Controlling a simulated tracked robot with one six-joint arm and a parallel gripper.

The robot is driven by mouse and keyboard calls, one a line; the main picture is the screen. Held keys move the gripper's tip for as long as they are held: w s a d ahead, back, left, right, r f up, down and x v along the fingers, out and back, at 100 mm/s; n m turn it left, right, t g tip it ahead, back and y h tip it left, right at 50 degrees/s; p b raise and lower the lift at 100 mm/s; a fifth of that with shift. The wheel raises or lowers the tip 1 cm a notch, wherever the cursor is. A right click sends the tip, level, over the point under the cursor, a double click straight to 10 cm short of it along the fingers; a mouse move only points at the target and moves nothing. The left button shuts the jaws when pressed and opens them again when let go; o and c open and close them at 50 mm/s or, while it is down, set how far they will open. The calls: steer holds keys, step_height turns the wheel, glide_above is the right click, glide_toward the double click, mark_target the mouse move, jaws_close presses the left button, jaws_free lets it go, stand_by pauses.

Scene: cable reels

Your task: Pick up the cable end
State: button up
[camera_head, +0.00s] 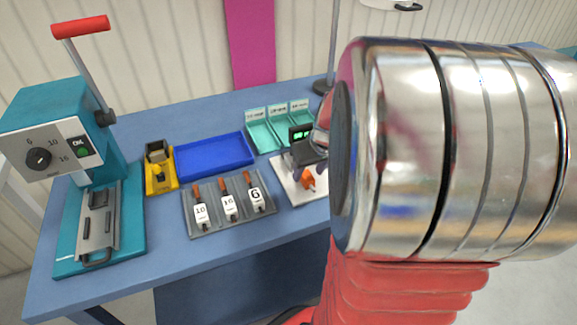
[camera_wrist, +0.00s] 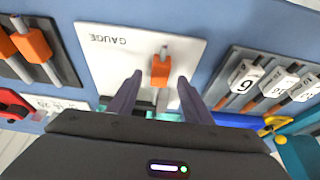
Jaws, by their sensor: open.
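A cable end with an orange block (camera_wrist: 160,70) and a short grey tip lies on a white board (camera_wrist: 105,62) marked GAUGE in the wrist view. In the head view the orange block (camera_head: 308,180) shows on the same white board (camera_head: 288,188), left of my arm. My gripper (camera_wrist: 160,76) is open, with one dark finger on each side of the orange block in the picture. I cannot tell how far above the board the fingertips are, and no contact shows. My arm hides much of the gripper in the head view.
A grey tray (camera_head: 222,227) holds three labelled cable ends. A blue bin (camera_head: 215,157), a yellow tool (camera_head: 158,170), teal bins (camera_head: 262,138) and a teal press (camera_head: 100,230) with a red handle share the blue bench. A dark tray (camera_wrist: 62,50) with orange-blocked cable ends lies nearby.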

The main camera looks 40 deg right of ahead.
steer(key=shift+x, duration=1.4)
steer(key=shift+c, duration=0.7)
jaws_close()
